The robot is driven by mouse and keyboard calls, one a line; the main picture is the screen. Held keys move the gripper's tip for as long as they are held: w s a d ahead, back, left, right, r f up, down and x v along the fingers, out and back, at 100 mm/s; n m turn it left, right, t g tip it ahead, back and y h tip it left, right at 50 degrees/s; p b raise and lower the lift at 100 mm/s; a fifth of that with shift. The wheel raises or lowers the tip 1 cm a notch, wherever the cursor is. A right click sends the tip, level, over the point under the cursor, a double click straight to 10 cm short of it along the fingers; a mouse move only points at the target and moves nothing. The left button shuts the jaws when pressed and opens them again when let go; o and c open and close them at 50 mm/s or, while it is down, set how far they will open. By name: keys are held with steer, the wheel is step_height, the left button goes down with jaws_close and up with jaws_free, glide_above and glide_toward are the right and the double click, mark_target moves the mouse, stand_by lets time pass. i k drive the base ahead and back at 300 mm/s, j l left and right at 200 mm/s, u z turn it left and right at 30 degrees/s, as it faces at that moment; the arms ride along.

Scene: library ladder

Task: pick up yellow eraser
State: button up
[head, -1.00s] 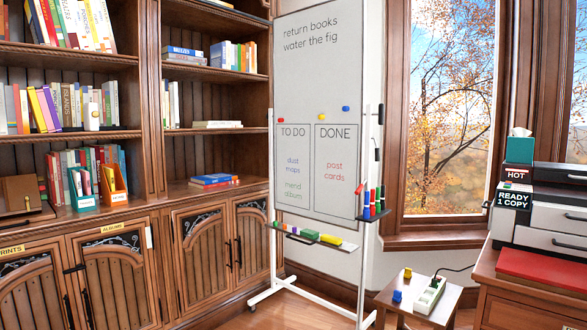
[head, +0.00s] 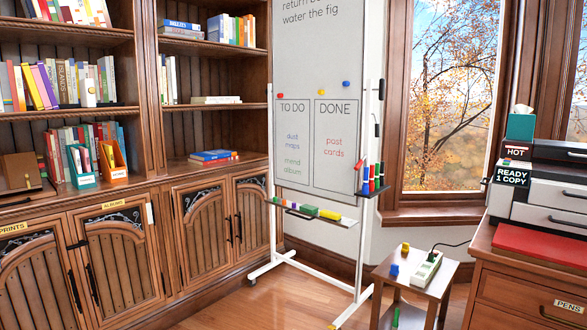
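A yellow block (head: 330,214), which looks like the yellow eraser, lies at the right end of the whiteboard's tray (head: 345,223). A green block (head: 309,210) lies just left of it, with several small coloured pieces further left. Another small yellow object (head: 405,247) stands on the low side table (head: 412,272); it is too small to tell what it is. My gripper is in neither frame, and nothing is seen touching either yellow object.
A holder with upright markers (head: 374,180) is at the board's right edge. The side table also bears a blue object (head: 394,270) and a power strip (head: 428,268) with a cable. A wooden cabinet (head: 530,285) stands at right. Wooden floor (head: 295,300) is clear before the board.

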mark_target(330, 215)
steer(key=i+l+z, duration=0.15)
steer(key=i, duration=0.35)
steer(key=i+l+z, duration=0.15)
steer(key=i, duration=0.35)
